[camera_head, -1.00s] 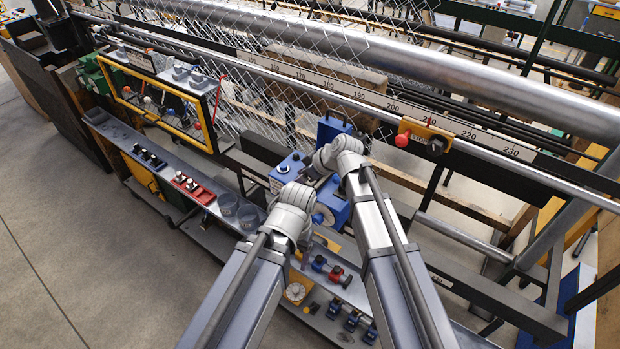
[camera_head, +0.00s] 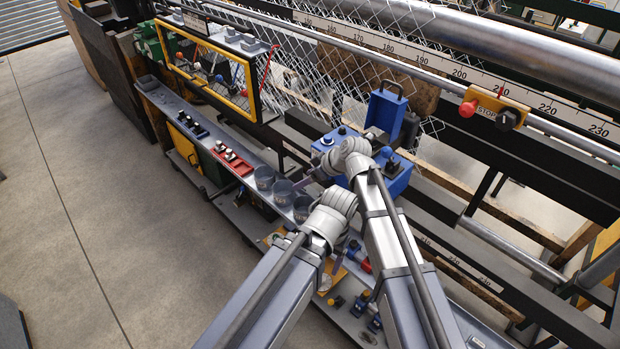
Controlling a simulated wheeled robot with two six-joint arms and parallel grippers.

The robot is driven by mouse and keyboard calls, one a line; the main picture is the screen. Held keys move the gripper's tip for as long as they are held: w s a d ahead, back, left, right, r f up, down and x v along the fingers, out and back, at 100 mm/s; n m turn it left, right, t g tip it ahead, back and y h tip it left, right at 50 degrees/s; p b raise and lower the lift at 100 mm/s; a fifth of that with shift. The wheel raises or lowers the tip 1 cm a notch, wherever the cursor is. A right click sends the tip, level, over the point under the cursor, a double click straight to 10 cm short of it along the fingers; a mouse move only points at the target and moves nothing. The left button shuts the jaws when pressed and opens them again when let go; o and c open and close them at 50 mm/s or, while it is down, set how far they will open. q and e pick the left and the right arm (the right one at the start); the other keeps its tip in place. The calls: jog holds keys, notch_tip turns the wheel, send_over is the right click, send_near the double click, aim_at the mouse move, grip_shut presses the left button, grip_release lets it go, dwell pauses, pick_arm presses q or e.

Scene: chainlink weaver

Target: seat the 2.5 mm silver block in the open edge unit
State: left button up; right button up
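The blue edge unit (camera_head: 397,180) stands below the long rail, its lid (camera_head: 385,113) raised. My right gripper (camera_head: 376,138) is a dark shape beyond its wrist, close in front of the raised lid; its fingers are too small and covered to judge. My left wrist is lower left of the unit; its gripper is mostly hidden, and I cannot tell its opening. I cannot pick out the 2.5 mm silver block by size.
A yellow-framed panel (camera_head: 212,75) is behind the shelf. A red-knobbed yellow stop box (camera_head: 494,107) hangs on the scaled rail. Small blue clamps (camera_head: 361,303) lie at lower right. Open floor is on the left.

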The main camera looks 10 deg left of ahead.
notch_tip(320, 180, down, 16)
jog(key=b, duration=1.4)
jog(key=shift+b, duration=0.35)
jog(key=shift+a+r, duration=0.1)
jog(key=s+d+f+m+g+h, duration=0.15)
jog(key=s+d+m, duration=0.35)
jog(key=d, duration=0.6)
jog(key=s+d+f+m+h, duration=0.2)
jog(key=s+d+m+h, duration=0.15)
jog(key=s+d, duration=0.55)
jog(key=s+d+f+m+g+h, duration=0.1)
jog(key=s+d+f+m+h, duration=0.3)
jog(key=d, duration=0.8)
jog(key=s+a+r+n, duration=0.2)
jog(key=s+a, duration=0.3)
jog(key=a, duration=0.5)
jog(key=shift+a+r+n+g, duration=0.25)
jog(key=shift+a+n+g, duration=0.15)
jog(key=shift+n+g, duration=0.05)
